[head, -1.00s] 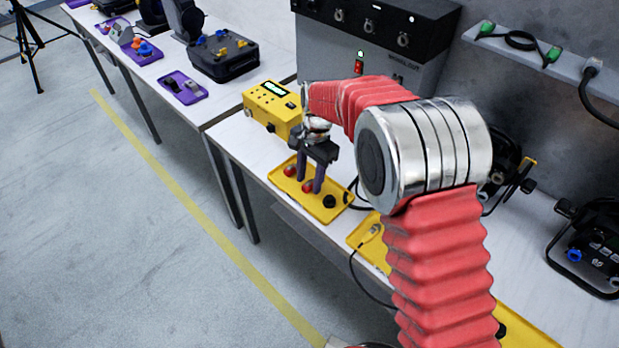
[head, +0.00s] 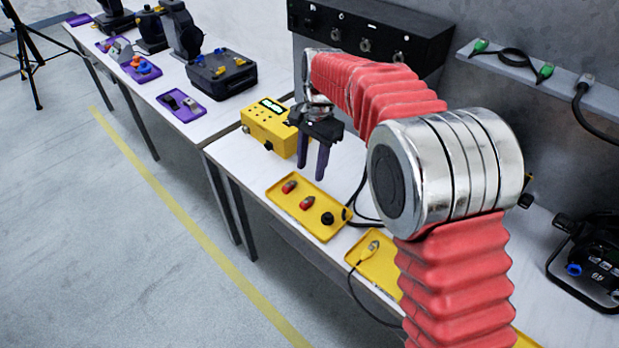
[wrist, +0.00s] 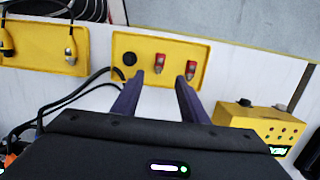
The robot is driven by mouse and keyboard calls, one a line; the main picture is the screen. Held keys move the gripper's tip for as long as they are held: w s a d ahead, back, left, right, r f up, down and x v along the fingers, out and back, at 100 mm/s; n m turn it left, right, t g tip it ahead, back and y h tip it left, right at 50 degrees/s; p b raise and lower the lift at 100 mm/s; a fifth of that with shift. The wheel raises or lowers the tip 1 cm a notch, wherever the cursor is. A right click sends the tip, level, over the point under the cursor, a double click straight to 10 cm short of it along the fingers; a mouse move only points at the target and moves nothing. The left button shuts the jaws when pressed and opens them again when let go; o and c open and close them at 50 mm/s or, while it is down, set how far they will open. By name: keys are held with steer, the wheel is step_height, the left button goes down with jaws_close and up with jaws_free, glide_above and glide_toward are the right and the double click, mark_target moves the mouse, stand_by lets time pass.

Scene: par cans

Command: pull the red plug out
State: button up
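Two red plugs with greyish ends (head: 289,187) (head: 307,203) are on a yellow tray (head: 275,201) at the bench's front edge. In the wrist view, one plug (wrist: 160,66) shows beyond the gap between my fingertips, and the other (wrist: 191,70) is just right of the right fingertip. I cannot tell whether either plug is seated in a socket. My gripper (head: 312,170) is open, fingers apart and pointing down, with nothing between them. It hangs above the bench behind the tray, clear of both plugs. It also shows in the wrist view (wrist: 160,82).
A black round part (head: 327,218) sits on the same tray, with black cable beside it. A yellow box with a display (head: 267,124) stands left of my gripper. Another yellow tray (head: 384,271) holds a cabled plug. A black stage light (head: 592,255) stands at right.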

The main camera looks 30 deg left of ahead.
steer(key=shift+w+r, duration=0.2)
steer(key=shift+r, duration=1.05)
steer(key=s+d+f+n, duration=0.2)
steer(key=d+f+n, duration=0.1)
steer(key=d+n, duration=0.1)
steer(key=s+d+r+t, duration=0.2)
steer(key=s+d+r, duration=0.2)
steer(key=d, duration=0.9)
steer(key=s+d+r+t, duration=0.2)
steer(key=s+d+r, duration=0.2)
steer(key=s+d, duration=0.4)
steer(key=s+d+r+t, duration=0.3)
steer(key=s+d, duration=0.3)
steer(key=d, duration=1.3)
steer(key=shift+r+m, duration=0.4)
steer(key=shift+r, duration=0.4)
